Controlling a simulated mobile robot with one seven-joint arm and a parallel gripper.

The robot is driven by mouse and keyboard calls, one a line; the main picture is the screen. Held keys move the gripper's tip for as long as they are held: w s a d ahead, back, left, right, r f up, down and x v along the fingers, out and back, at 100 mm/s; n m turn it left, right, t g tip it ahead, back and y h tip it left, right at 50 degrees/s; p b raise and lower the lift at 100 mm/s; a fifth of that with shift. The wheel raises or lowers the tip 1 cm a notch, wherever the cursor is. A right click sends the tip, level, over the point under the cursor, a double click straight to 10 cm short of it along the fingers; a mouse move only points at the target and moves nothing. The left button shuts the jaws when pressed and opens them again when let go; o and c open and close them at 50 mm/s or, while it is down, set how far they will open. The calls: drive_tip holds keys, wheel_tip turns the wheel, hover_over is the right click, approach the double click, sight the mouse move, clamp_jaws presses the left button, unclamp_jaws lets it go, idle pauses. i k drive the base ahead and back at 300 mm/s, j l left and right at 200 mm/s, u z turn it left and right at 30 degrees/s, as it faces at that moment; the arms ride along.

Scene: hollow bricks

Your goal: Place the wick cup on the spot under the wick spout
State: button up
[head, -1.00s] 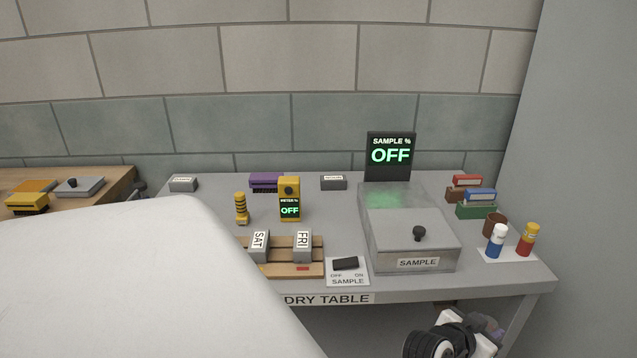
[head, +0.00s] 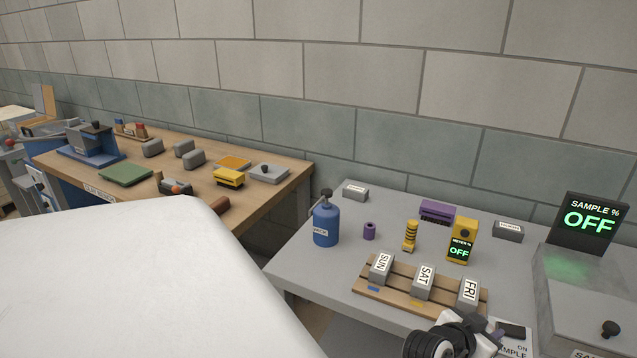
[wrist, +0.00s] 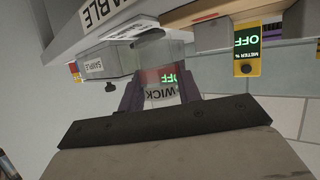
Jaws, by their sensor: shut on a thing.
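The wick cup (wrist: 160,92), a clear cup with a WICK label and a reddish band, is between the fingers of my gripper (wrist: 159,80) in the wrist view. The gripper is shut on it, and the cup appears upside down in that picture. In the head view my gripper (head: 484,335) is low at the right, in front of the table edge, with the cup mostly hidden. I cannot make out a wick spout or a marked spot for certain.
The grey table (head: 300,265) holds a wooden rack with SUN, SAT and FRI blocks (head: 423,283), a yellow meter (head: 463,240) and a sample box (head: 590,295). A purple ring (head: 369,231) stands near the canister. A wooden bench (head: 270,190) is farther left.

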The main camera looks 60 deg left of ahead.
sight(312, 259)
drive_tip(key=i+l+u, duration=0.1)
drive_tip(key=u, duration=0.35)
drive_tip(key=l+u, duration=0.45)
drive_tip(key=i+l+u, duration=0.1)
drive_tip(key=u, duration=0.4)
drive_tip(key=i+l+u, duration=0.2)
drive_tip(key=u, duration=0.25)
drive_tip(key=i+l+u, duration=0.1)
drive_tip(key=u, duration=0.3)
drive_tip(key=i+l+u, duration=0.2)
drive_tip(key=u, duration=0.25)
